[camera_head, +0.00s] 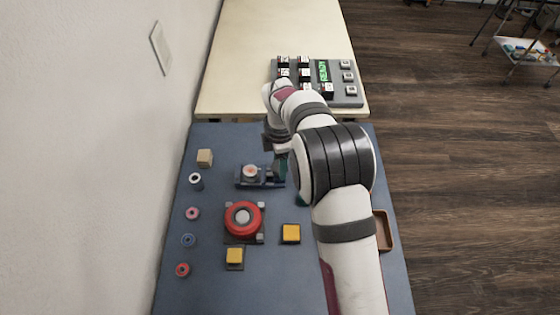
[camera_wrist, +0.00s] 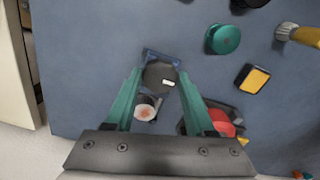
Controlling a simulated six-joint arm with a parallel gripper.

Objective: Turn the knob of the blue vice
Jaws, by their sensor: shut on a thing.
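The blue vice (camera_head: 241,184) lies on the blue-grey mat, left of my arm in the head view. A round pale part with a reddish centre (camera_head: 251,171) sits on it. My gripper (camera_head: 279,169) is at the vice's right end, pointing down. In the wrist view, the teal fingers of my gripper (camera_wrist: 160,76) stand either side of a dark round knob (camera_wrist: 157,72) and are shut on it. The vice's blue edge (camera_wrist: 149,52) shows just beyond the fingertips. The round part (camera_wrist: 146,107) lies between the fingers, nearer the palm. My arm hides part of the vice's right side.
A red round device (camera_head: 243,218) and yellow buttons (camera_head: 291,233) stand in front of the vice. A wooden cube (camera_head: 204,158) and several small spools line the left edge. A keypad panel (camera_head: 345,98) stands behind. A brown tray (camera_head: 384,230) is at the right edge.

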